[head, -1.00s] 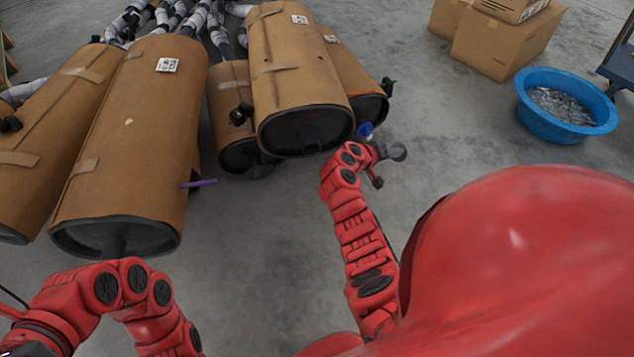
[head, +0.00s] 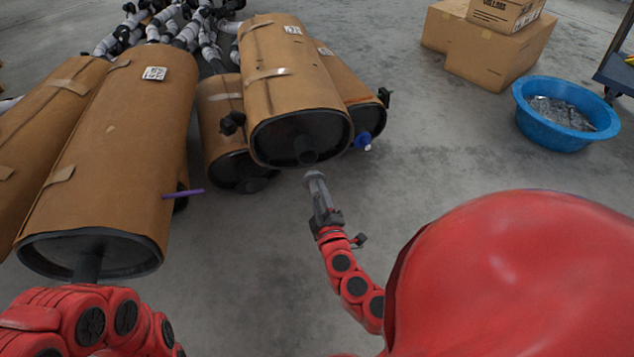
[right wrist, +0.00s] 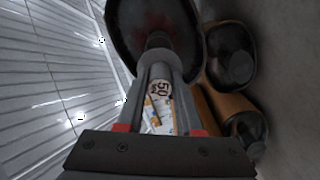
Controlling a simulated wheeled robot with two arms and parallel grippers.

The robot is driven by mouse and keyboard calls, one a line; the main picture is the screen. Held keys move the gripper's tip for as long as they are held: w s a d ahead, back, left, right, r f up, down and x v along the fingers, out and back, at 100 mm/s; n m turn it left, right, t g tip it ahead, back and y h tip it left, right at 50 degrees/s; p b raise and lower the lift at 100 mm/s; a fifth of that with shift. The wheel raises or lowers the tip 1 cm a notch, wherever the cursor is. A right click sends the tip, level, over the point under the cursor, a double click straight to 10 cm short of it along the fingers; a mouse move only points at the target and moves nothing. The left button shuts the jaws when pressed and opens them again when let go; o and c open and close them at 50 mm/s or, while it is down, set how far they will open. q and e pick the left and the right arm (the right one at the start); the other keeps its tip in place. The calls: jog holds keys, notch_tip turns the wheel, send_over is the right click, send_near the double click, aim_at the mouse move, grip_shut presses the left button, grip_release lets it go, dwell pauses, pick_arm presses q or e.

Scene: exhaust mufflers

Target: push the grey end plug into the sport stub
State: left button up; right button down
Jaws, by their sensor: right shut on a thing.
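My right gripper (head: 318,198) is shut on the grey end plug (head: 315,176), a short grey disc-like piece at its fingertips. In the right wrist view the plug (right wrist: 160,63) sits at the finger ends. It is just in front of a dark stub (right wrist: 158,40), partly covering it. In the head view this stub (head: 306,151) sticks out of the end of the middle wrapped muffler (head: 295,95). A small gap shows there between plug and stub. No label shows which stub is the sport one. My left arm is at the lower left, its gripper out of sight.
More wrapped mufflers stand left (head: 120,150) and right (head: 350,85). A purple piece (head: 183,193) and a blue piece (head: 362,140) stick out near them. A blue tub (head: 565,135) and cardboard boxes (head: 495,60) are at the right. The floor between is clear.

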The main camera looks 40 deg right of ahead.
aim_at(314, 176)
jog(key=shift+d, duration=0.1)
jog(key=shift+x, duration=2.9)
jog(key=shift+d, duration=0.1)
jog(key=shift+b+x, duration=0.4)
jog(key=shift+x, duration=0.85)
jog(key=shift+c, duration=2.4)
grip_release()
